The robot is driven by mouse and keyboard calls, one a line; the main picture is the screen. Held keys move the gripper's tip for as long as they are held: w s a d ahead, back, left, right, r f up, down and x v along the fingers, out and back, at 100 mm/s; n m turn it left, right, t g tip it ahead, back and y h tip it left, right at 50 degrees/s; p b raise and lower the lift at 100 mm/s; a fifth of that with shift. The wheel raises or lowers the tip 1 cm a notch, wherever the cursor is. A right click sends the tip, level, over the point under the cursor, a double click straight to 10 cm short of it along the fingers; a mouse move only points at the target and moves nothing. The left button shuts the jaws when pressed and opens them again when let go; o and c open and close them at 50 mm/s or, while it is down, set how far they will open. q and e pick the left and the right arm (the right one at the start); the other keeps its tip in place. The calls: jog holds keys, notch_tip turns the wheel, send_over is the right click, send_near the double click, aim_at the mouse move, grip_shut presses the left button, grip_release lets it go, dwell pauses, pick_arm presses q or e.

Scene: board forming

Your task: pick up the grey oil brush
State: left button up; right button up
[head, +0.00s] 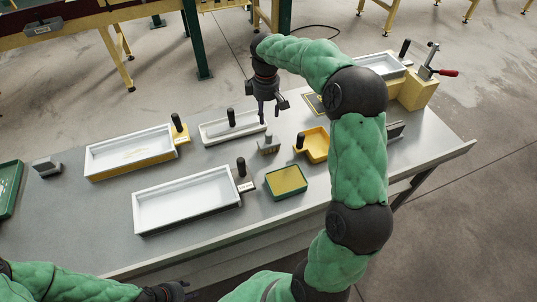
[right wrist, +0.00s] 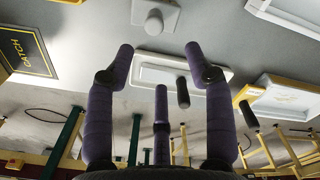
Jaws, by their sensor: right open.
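The grey oil brush (head: 268,145) stands upright on the grey table, a small block with a round knob on top. In the right wrist view, a pale block with a round knob (right wrist: 154,22) at the top looks like the same brush. My right gripper (head: 268,110) is open and empty above and just behind the brush, over the small white tray (head: 215,133). Its spread fingers also show in the right wrist view (right wrist: 160,60), apart from the brush. My left gripper (head: 172,291) is low at the bottom edge, partly cut off; its opening is unclear.
A yellow tray (head: 316,143) and a green-rimmed yellow pad (head: 286,181) lie close to the brush. Two larger white trays (head: 140,219) (head: 91,162) with black handles lie left. A yellow clamp block (head: 415,92) stands far right. Bare table lies at the front right.

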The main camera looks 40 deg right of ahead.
aim_at(269, 133)
jog(key=shift+f+b, duration=0.3)
jog(key=shift+f, duration=0.4)
notch_tip(269, 133, down, 5)
jog(key=shift+f+b, duration=0.2)
jog(key=shift+b, duration=0.55)
jog(key=shift+d+f+b, duration=0.2)
jog(key=shift+f+b, duration=0.3)
jog(key=shift+f, duration=0.8)
jog(key=shift+d+f+b, duration=0.2)
jog(key=shift+f+b, duration=0.3)
jog(key=shift+f, duration=0.8)
grip_shut()
